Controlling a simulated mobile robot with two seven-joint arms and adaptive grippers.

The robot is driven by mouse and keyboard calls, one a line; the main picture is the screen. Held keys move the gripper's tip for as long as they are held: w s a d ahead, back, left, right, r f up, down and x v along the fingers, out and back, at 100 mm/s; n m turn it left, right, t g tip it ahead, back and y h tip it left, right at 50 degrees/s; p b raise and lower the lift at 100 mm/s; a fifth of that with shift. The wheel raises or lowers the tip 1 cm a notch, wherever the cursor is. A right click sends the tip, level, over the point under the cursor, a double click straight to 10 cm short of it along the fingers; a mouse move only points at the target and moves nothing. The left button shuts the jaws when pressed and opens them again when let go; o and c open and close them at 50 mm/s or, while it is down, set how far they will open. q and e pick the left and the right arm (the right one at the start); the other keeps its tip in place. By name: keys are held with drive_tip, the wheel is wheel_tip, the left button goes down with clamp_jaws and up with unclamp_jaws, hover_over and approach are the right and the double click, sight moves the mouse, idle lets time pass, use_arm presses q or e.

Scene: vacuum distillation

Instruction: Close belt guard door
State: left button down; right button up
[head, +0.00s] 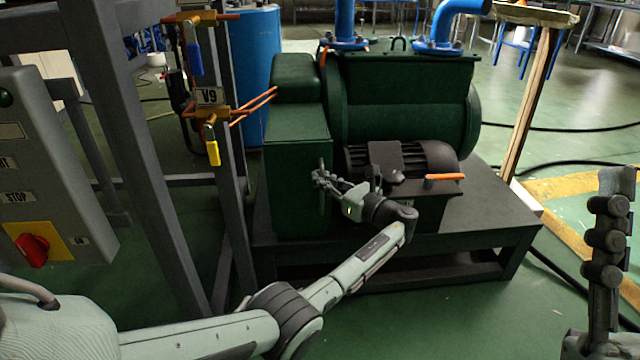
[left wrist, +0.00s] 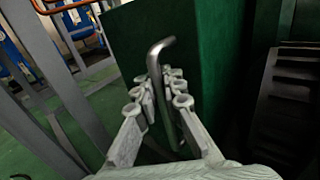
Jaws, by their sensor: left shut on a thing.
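The belt guard (head: 297,185) is a dark green box at the left end of the green pump. I see no clear gap at its door in the head view; the gripper hides part of its right side. In the left wrist view, the green panel (left wrist: 205,65) carries a bent metal bar handle (left wrist: 158,75). My left gripper (head: 322,178) is at the guard's right edge. Its fingers (left wrist: 160,98) are shut around the handle bar. My right gripper (head: 612,225) stands upright at the right edge of the head view; its finger opening cannot be made out.
A black motor (head: 420,160) with an orange-handled part (head: 444,177) sits right of the guard on a dark base (head: 490,215). A grey frame post (head: 150,150) and a control box (head: 45,180) with a red knob stand left. Green floor is open in front.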

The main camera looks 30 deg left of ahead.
use_arm(q)
drive_tip(key=shift+w+d, duration=0.1)
drive_tip(key=shift+d, duration=0.1)
drive_tip(key=c, duration=1.9)
unclamp_jaws()
drive_tip(key=v, duration=1.2)
